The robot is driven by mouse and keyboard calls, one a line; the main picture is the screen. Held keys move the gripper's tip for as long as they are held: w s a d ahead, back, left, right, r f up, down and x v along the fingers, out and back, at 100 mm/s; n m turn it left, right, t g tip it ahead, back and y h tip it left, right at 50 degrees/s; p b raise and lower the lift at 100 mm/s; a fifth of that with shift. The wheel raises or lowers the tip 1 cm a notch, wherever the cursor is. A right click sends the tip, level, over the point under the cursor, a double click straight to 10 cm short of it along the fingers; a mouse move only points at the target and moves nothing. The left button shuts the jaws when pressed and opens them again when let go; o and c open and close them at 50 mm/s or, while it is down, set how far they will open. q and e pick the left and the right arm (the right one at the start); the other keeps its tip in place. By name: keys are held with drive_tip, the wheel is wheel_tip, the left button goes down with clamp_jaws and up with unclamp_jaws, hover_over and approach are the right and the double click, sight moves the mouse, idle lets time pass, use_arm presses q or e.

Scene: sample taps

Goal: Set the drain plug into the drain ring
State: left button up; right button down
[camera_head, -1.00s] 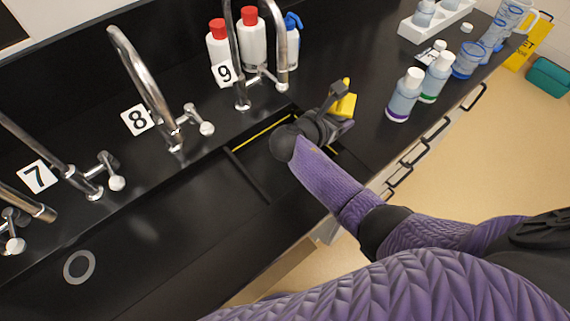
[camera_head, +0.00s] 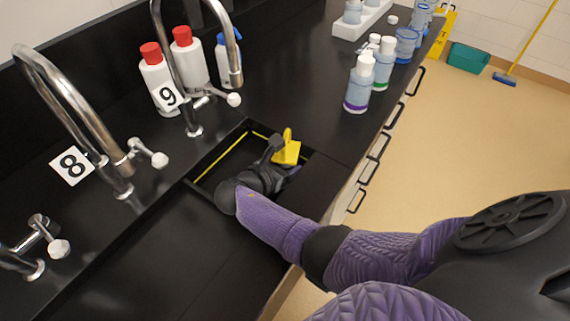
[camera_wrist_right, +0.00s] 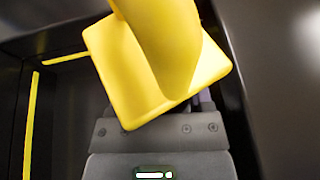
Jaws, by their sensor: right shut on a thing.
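A yellow piece with a square plate and a rounded upright handle, apparently the drain plug (camera_head: 287,153), is at my right gripper (camera_head: 276,150). In the right wrist view the yellow plug (camera_wrist_right: 160,70) fills the upper middle, tilted, with its plate in front of the jaws and hiding the fingertips. My right gripper is shut on it, and it appears held over the yellow-edged part of the sink. The drain ring is not visible in either current view. My left gripper is not in view.
A black recess with a yellow edge line (camera_head: 212,170) lies beneath my right arm. Chrome tap 9 (camera_head: 193,120) and tap 8 (camera_head: 118,180) stand behind the trough. Red-capped bottles (camera_head: 187,60) stand at the back, and a purple-banded bottle (camera_head: 358,90) stands on the counter to the right.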

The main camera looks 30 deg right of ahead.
drive_tip(key=shift+f, duration=0.35)
drive_tip(key=shift+c, duration=1.4)
unclamp_jaws()
drive_tip(key=shift+r, duration=0.15)
drive_tip(key=shift+a+r+p, duration=0.1)
drive_tip(key=shift+r+p, duration=0.2)
drive_tip(key=shift+r, duration=0.2)
drive_tip(key=p+v, duration=0.2)
drive_tip(key=v, duration=0.4)
drive_tip(key=shift+s+a, duration=0.15)
drive_tip(key=shift+a, duration=0.45)
drive_tip(key=shift+r, duration=0.1)
